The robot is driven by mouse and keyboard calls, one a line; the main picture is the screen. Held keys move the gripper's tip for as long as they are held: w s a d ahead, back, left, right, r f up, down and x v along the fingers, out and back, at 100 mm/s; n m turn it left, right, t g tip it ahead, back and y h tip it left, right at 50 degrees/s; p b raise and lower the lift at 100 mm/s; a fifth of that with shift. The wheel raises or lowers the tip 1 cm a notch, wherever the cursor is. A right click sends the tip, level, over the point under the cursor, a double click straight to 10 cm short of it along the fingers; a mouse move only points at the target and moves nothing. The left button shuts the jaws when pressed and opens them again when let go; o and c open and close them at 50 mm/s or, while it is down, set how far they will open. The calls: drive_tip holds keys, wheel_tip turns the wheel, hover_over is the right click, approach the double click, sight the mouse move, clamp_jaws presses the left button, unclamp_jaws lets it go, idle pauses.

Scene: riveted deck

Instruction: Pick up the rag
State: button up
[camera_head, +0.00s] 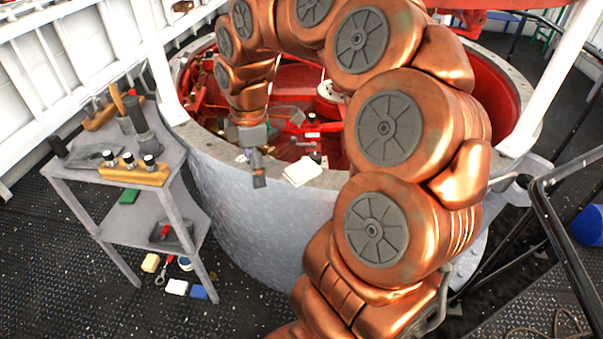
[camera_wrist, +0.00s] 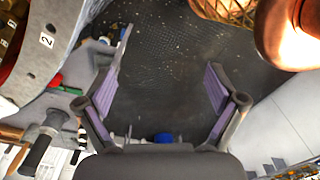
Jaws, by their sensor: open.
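A pale cream, flat, folded piece that looks like the rag (camera_head: 302,171) lies on the rim of the large grey round tub, in the middle of the head view. My gripper (camera_head: 259,175) hangs to the left of it, near the tub's rim, apart from it. In the wrist view my gripper (camera_wrist: 163,78) is open, with nothing between its fingers and dark deck beyond them. I cannot make out the rag in the wrist view.
The tub (camera_head: 255,215) has a red interior with fittings. A grey side table (camera_head: 172,160) with tools and a wooden block (camera_head: 133,174) stands at left. Black railing (camera_head: 560,235) stands at right.

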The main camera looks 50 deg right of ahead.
drive_tip(key=w+d+f+n, duration=0.2)
drive_tip(key=w+d, duration=0.1)
drive_tip(key=d, duration=0.5)
drive_tip(key=n, duration=0.2)
hover_over(303, 167)
drive_tip(key=f, duration=0.3)
drive_tip(key=shift+s+a+f+b, duration=0.15)
drive_tip(key=shift+s+a+b, duration=0.05)
drive_tip(key=shift+s+b, duration=0.2)
drive_tip(key=shift+d+f, duration=0.25)
drive_tip(key=shift+f, duration=0.2)
drive_tip(key=shift+w+f+p, duration=0.2)
drive_tip(key=shift+f+p, duration=0.3)
drive_tip(key=shift+f, duration=1.25)
drive_tip(key=shift+w+f+p, duration=0.2)
drive_tip(key=shift+f+p, duration=0.3)
drive_tip(key=shift+f, duration=1.2)
drive_tip(key=c, duration=1.3)
drive_tip(key=shift+c, duration=0.2)
drive_tip(key=shift+r, duration=0.1)
